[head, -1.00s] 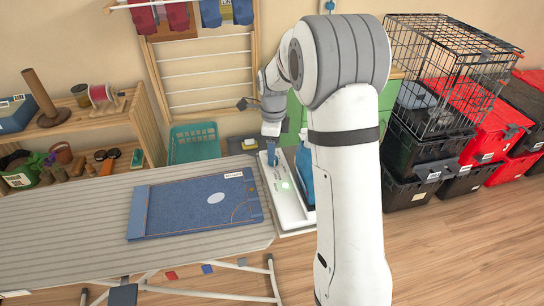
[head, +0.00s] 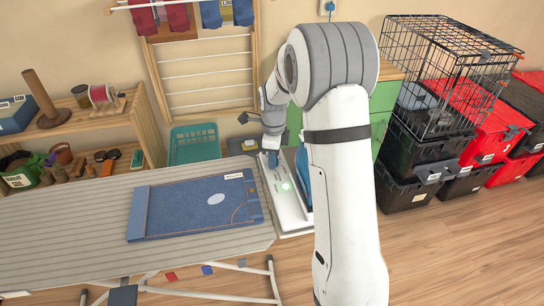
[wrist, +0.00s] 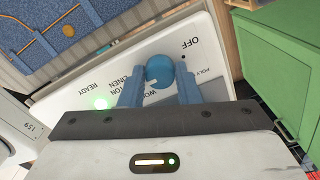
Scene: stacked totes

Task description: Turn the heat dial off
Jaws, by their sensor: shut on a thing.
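The heat dial (wrist: 159,66) is a round blue knob on a white control panel (wrist: 206,28), seen in the wrist view. My gripper (wrist: 161,76) has its two blue fingers on either side of the dial and is shut on it. The panel is printed with OFF, POLY, COTTON, LINEN and READY, with one word partly covered. A green light (wrist: 100,102) glows beside READY. A pale notch shows on the dial's edge nearest my gripper, away from OFF. In the head view, my gripper (head: 272,160) reaches down onto the white panel (head: 292,213) and hides the dial.
A grey slatted board (head: 60,235) carries a blue garment (head: 200,205) left of the panel. A blue object (head: 302,165) stands right of the panel, partly behind my arm. A teal basket (head: 193,145), green cabinet (head: 384,98) and stacked totes (head: 415,150) surround the area.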

